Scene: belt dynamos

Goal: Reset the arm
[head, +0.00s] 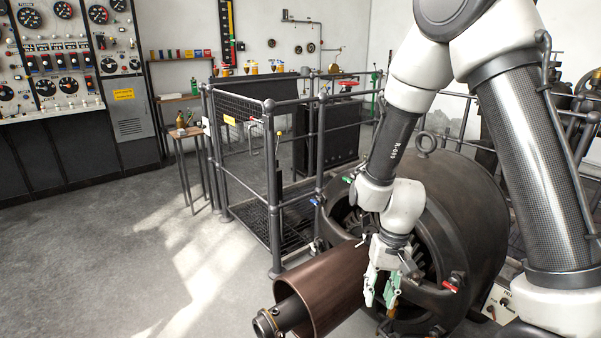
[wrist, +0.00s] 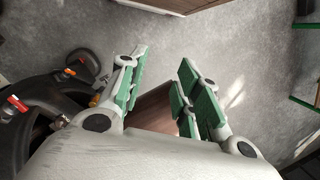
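My gripper (head: 381,287) hangs from the white arm, pointing down in front of the large dark dynamo (head: 465,215). It is beside the right end of the brown drum (head: 322,285) on the dynamo's shaft. In the wrist view, the green-padded fingers of my gripper (wrist: 160,85) are spread apart with nothing between the pads. Part of the brown drum (wrist: 153,112) shows below and behind the fingers. Whether any finger touches the drum cannot be told. The arm is bent at the elbow over the dynamo.
Red-handled (head: 450,287) and blue-handled (head: 314,201) parts stick out from the dynamo. A railed metal cage (head: 272,170) stands behind the drum. A small wooden stand (head: 184,133) and a gauge panel (head: 62,60) are at the left. The grey floor (head: 130,265) at front left is clear.

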